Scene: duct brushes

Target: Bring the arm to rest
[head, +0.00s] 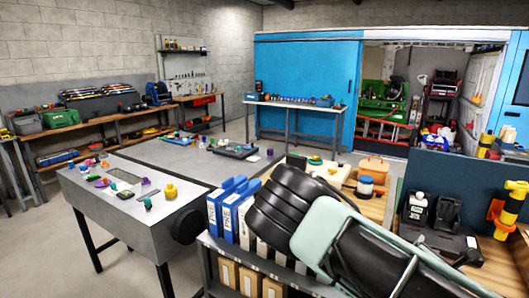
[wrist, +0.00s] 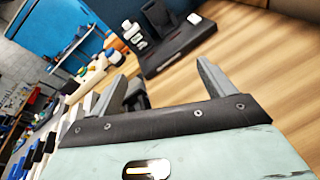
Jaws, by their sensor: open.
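My gripper (wrist: 165,84) shows in the wrist view with its two grey fingers spread wide apart. It is open, and nothing is held between the fingers. Beyond the fingers is a wooden worktop (wrist: 262,70). My arm is folded across the lower right of the head view, with black and pale green links. I cannot make out the fingertips in the head view.
A grey table (head: 150,227) with small coloured items stands at the left. Blue and white binders (head: 228,205) stand close beside my arm. A dark tray (wrist: 181,48) with a white bottle lies beyond my gripper. Floor is open at the far left.

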